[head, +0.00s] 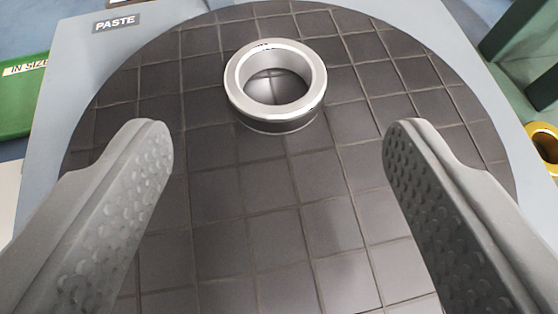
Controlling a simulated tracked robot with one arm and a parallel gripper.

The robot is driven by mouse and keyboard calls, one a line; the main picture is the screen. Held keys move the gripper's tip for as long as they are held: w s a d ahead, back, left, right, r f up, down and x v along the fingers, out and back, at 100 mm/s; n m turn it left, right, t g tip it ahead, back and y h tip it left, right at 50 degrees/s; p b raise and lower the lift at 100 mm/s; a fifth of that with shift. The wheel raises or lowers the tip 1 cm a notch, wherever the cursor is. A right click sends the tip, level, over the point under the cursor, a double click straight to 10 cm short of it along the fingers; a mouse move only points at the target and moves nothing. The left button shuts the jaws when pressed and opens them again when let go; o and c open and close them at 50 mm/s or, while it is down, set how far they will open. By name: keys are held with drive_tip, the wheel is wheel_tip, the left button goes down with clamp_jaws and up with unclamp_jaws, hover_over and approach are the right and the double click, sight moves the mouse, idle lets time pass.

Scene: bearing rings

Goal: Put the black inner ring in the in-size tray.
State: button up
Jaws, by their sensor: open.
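A shiny silver ring (238,88) sits on a round dark plate with a grid of grooves, beyond my fingertips and near the middle. Its outer side looks dark and mirror-like; I see no ring that is plainly black. My gripper (279,140) is open wide and empty, with one dimpled finger on each side of the picture. The ring is apart from both fingers. The green in-size tray (22,105) shows only in part at the left edge, with an "IN SIZE" label on it.
A yellow ring-shaped thing (546,142) is cut off at the right edge. A green frame (520,45) stands at the upper right. The plate around the ring is clear.

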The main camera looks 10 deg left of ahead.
drive_tip(key=shift+v, duration=3.45)
